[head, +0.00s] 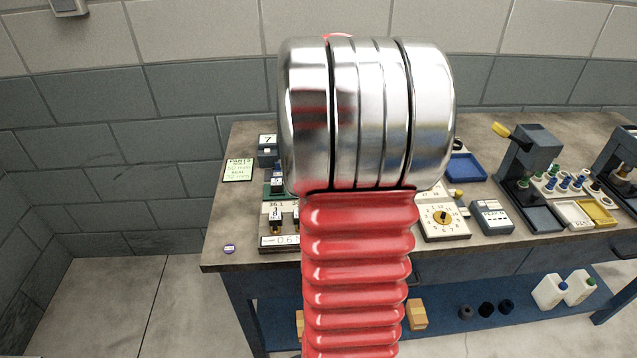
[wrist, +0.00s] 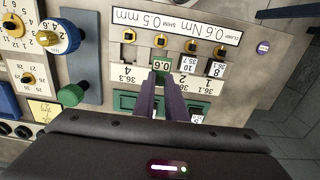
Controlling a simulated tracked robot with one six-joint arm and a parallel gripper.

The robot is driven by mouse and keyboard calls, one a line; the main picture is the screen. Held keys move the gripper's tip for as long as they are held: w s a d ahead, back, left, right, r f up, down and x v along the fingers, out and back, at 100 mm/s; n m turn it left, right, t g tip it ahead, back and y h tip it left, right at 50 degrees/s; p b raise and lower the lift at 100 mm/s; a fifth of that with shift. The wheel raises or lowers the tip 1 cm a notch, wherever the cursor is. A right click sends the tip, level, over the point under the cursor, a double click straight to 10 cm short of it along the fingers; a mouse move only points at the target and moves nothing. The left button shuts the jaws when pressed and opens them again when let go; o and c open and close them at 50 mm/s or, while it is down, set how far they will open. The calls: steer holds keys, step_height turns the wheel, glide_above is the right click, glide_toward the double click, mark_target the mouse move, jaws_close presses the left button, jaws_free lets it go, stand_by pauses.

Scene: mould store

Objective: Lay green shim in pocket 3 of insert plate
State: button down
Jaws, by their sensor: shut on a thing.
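The pale insert plate (wrist: 142,55) shows upside down in the wrist view, with a row of numbered pockets and a dark square with a yellow clamp above each. A label strip (wrist: 178,24) reads clamp 0.6 Nm, shim 0.5 mm. My gripper (wrist: 162,76) is shut on the green shim (wrist: 162,65), marked 0.6. The shim is over or in the second pocket from the left; its depth is unclear, and the fingers partly cover that pocket's number. White pieces fill the two pockets to the right. In the head view my arm hides the gripper and part of the plate (head: 268,226).
A green holder (wrist: 124,102) lies close below the plate in the wrist view, partly behind my fingers. Green (wrist: 74,95) and blue (wrist: 60,37) knobs stand left. A purple disc (head: 229,249) lies near the bench's front left. A dial board (head: 445,219) stands right of my arm.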

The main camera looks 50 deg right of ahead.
steer(key=shift+s+d+f, duration=0.2)
steer(key=shift+s+d, duration=0.05)
steer(key=shift+s, duration=0.05)
steer(key=shift+f, duration=2.4)
steer(key=shift+f, duration=0.9)
stand_by(0.5)
steer(key=c, duration=1.7)
jaws_free()
steer(key=c, duration=0.4)
steer(key=shift+r, duration=0.8)
steer(key=shift+r, duration=2.95)
